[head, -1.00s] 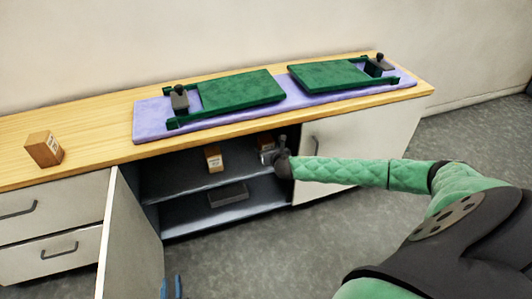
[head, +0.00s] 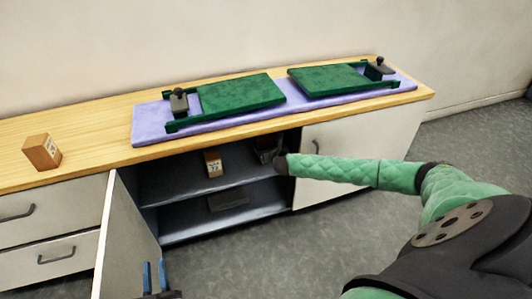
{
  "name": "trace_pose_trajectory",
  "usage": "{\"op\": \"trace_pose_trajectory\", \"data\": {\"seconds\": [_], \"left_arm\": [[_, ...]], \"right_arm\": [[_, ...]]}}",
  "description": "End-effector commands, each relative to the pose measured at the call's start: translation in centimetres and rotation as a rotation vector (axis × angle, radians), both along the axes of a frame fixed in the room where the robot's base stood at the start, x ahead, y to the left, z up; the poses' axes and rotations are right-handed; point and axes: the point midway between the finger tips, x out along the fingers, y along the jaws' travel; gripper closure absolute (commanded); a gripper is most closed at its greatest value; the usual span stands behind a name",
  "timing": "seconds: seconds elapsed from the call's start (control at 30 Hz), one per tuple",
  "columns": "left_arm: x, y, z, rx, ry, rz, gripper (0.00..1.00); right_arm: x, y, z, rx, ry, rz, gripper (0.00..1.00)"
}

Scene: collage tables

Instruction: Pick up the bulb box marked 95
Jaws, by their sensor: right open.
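Three small brown bulb boxes with white labels show. One box (head: 213,163) stands on the upper shelf inside the open cabinet; its label is too small to read surely. Another box (head: 264,143) is further right on that shelf, partly hidden by my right gripper. A third box (head: 42,151) stands on the counter at the left. I cannot tell which is marked 95. My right gripper (head: 270,157) is open, reaching into the cabinet in front of the right box. My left gripper (head: 155,275) is open and empty, low in front of the cabinet, its blue fingertips apart.
The wooden counter (head: 85,125) carries a lilac mat (head: 155,121) with two green framed boards (head: 240,94). A dark flat block (head: 228,200) lies on the lower shelf. The open cabinet door (head: 128,240) stands left of the opening; the closed door (head: 355,145) bounds it right.

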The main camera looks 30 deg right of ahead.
Motion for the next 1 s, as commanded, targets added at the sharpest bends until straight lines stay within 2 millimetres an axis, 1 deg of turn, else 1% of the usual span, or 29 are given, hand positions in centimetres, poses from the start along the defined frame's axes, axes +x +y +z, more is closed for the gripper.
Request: {"op": "trace_pose_trajectory", "data": {"seconds": [0.1, 0.2, 0.33, 0.5, 0.7, 0.73, 0.87, 0.9, 0.97, 1.0], "left_arm": [[-0.1, 0.1, 2.0, -0.016, -0.063, 0.004, 0.75], [-0.2, 0.2, 3.6, -0.028, -0.114, 0.008, 0.75], [-0.4, 0.4, 5.2, -0.039, -0.164, 0.011, 0.75], [-0.5, 0.4, 6.1, -0.046, -0.193, 0.013, 0.75], [-0.5, 0.5, 6.2, -0.046, -0.194, 0.013, 0.75], [-0.5, 0.5, 6.2, -0.046, -0.193, 0.013, 0.75], [-0.5, 0.5, 6.2, -0.046, -0.193, 0.013, 0.75], [-0.5, 0.5, 6.1, -0.046, -0.194, 0.012, 0.75], [-0.5, 0.5, 6.1, -0.045, -0.193, 0.012, 0.75], [-0.6, 0.5, 6.1, -0.044, -0.193, 0.012, 0.75]], "right_arm": [[0.8, -0.2, -0.3, 0.001, -0.001, 0.0, 0.15], [1.5, -0.5, -0.6, -0.001, -0.001, -0.001, 0.15], [2.2, -0.7, -0.9, -0.001, -0.001, -0.001, 0.15], [2.5, -0.7, -1.0, 0.001, -0.001, 0.0, 0.15], [2.5, -0.7, -1.0, 0.001, -0.001, 0.0, 0.15], [2.5, -0.7, -1.0, 0.001, -0.001, 0.0, 0.17], [2.5, -0.7, -1.0, 0.001, -0.001, 0.0, 0.43], [2.5, -0.7, -1.0, 0.001, 0.0, 0.0, 0.51], [2.5, -0.7, -1.0, 0.001, 0.0, 0.0, 0.63], [2.5, -0.7, -1.0, 0.001, 0.0, 0.0, 0.64]]}}
